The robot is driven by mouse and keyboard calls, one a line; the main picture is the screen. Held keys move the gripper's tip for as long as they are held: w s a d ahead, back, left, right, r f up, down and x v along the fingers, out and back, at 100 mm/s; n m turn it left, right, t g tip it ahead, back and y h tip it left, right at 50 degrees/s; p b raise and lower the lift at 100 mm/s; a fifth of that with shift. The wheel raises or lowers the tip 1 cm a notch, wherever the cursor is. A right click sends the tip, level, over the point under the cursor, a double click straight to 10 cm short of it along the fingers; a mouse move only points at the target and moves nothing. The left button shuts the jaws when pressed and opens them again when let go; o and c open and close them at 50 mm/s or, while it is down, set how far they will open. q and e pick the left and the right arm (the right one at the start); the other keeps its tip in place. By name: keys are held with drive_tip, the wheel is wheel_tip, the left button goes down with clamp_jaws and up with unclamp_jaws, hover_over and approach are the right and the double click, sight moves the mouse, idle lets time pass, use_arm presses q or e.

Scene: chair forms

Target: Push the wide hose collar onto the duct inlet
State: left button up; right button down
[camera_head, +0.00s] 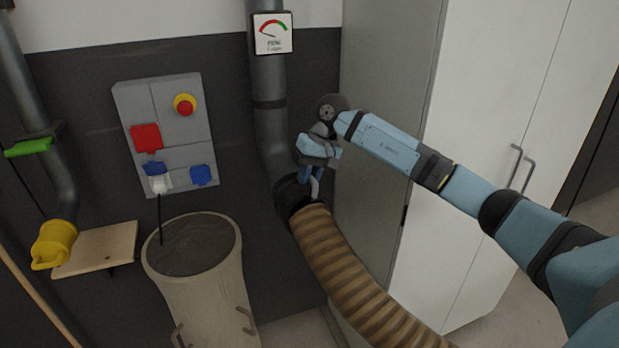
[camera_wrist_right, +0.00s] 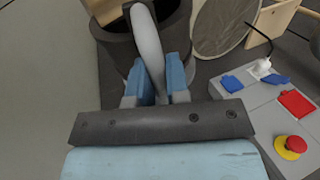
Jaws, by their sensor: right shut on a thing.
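The wide hose collar (camera_head: 291,196) is a dark ring at the upper end of a brown ribbed hose (camera_head: 345,280). It sits at the lower end of the grey duct (camera_head: 272,140), whose inlet is hidden by the collar. The two look lined up and meeting, but I cannot tell how deep the collar sits. My right gripper (camera_head: 311,182) is shut on the collar's grey curved handle. The right wrist view shows this handle (camera_wrist_right: 148,48) between the blue fingers (camera_wrist_right: 158,82), with the dark collar (camera_wrist_right: 115,45) behind. My left gripper is not in view.
A grey cabinet (camera_head: 480,130) stands close at the right. A wall panel (camera_head: 170,115) with sockets and a red button is left of the duct. A large beige bin (camera_head: 205,285) stands below it. A yellow fitting (camera_head: 54,243) and wooden shelf (camera_head: 100,248) are at the left.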

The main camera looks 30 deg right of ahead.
drive_tip(key=shift+w+r+b, duration=0.2)
drive_tip(key=shift+w+b, duration=0.15)
drive_tip(key=shift+b, duration=0.1)
drive_tip(key=shift+w+t+b, duration=0.35)
drive_tip(key=shift+t+b, duration=0.55)
drive_tip(key=shift+b, duration=0.65)
drive_tip(key=shift+w+r+t+h+b, duration=0.15)
drive_tip(key=shift+t+h+b, duration=0.15)
idle(0.5)
drive_tip(key=shift+b, duration=0.45)
drive_tip(key=shift+w+m+t+b, duration=0.15)
drive_tip(key=shift+m+t+b, duration=0.15)
drive_tip(key=shift+t+b, duration=0.3)
drive_tip(key=shift+w+t+h+b, duration=0.15)
drive_tip(key=shift+t+h+b, duration=0.15)
drive_tip(key=shift+b, duration=0.8)
drive_tip(key=shift+w+t+b, duration=0.1)
drive_tip(key=shift+t+b, duration=0.3)
drive_tip(key=shift+b, duration=0.4)
